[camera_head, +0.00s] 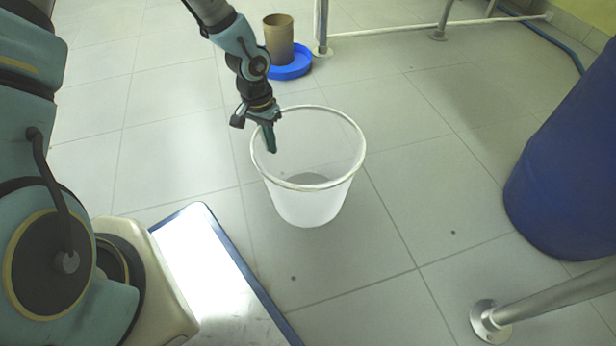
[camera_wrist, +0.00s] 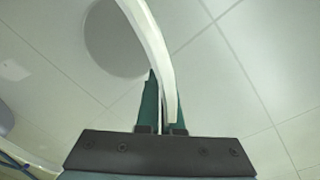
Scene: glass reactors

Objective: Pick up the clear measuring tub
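The clear measuring tub (camera_head: 312,208) is a translucent, bucket-shaped vessel with a pale rim. It stands upright on the tiled floor in the middle of the head view. My gripper (camera_head: 270,140) points down at the tub's back left rim. In the wrist view, the pale rim (camera_wrist: 150,45) curves down to the narrow gap between the green fingers of my gripper (camera_wrist: 162,105). The fingers are close together with the tub's thin wall between them, so my gripper looks shut on it. The exact contact is partly hidden by the rim.
A large blue drum (camera_head: 570,160) is at the right. Metal posts and rails stand at the back and lower right (camera_head: 550,302). Floor around the tub is clear.

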